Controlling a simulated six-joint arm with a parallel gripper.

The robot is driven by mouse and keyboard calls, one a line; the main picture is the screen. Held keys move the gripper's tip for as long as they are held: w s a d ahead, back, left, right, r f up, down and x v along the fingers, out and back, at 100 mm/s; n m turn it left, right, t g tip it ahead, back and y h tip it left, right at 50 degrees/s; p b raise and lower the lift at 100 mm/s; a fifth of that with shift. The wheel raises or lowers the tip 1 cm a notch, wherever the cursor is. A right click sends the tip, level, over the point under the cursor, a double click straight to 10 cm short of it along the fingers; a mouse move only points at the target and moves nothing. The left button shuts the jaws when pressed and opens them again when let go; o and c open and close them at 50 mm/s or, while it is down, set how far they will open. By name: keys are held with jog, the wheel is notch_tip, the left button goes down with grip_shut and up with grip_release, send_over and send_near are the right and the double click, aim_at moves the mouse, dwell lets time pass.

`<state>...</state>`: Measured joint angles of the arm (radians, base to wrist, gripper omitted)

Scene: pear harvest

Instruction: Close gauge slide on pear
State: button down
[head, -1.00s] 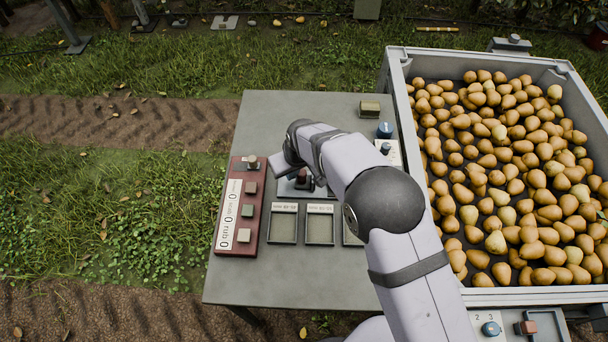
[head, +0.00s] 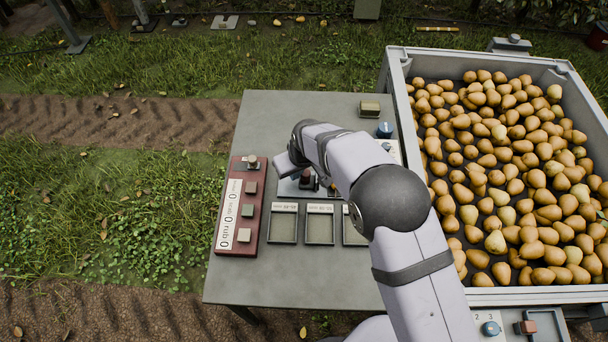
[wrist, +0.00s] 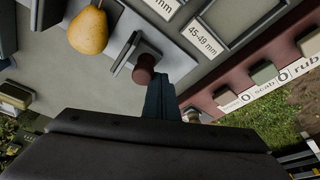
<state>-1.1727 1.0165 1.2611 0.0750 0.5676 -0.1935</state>
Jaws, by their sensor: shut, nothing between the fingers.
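The pear (wrist: 88,32), yellow-brown, lies on the gauge at the upper left of the wrist view; my arm hides it in the head view. The gauge slide is an upright grey plate (wrist: 125,53) with a red-brown knob (wrist: 143,70). A narrow gap shows between this plate and the pear. The knob also shows in the head view (head: 306,176), just below my wrist. My gripper (wrist: 160,84) is shut and empty, its fingertips close against the knob's side away from the pear; whether they touch I cannot tell.
Labelled size trays (head: 283,230) lie in front of the gauge. A red counter panel (head: 238,205) with buttons stands to the left. A large crate of pears (head: 397,75) stands at the right. The table's front left (head: 270,275) is clear.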

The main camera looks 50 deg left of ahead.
aim_at(300, 181)
jog(key=shift+w+d, duration=0.75)
dwell(1.1)
jog(key=shift+s+a, duration=0.3)
jog(key=shift+a, duration=0.05)
dwell(0.5)
notch_tip(300, 181, up, 8)
jog(key=p, duration=0.5)
dwell(0.4)
dwell(0.4)
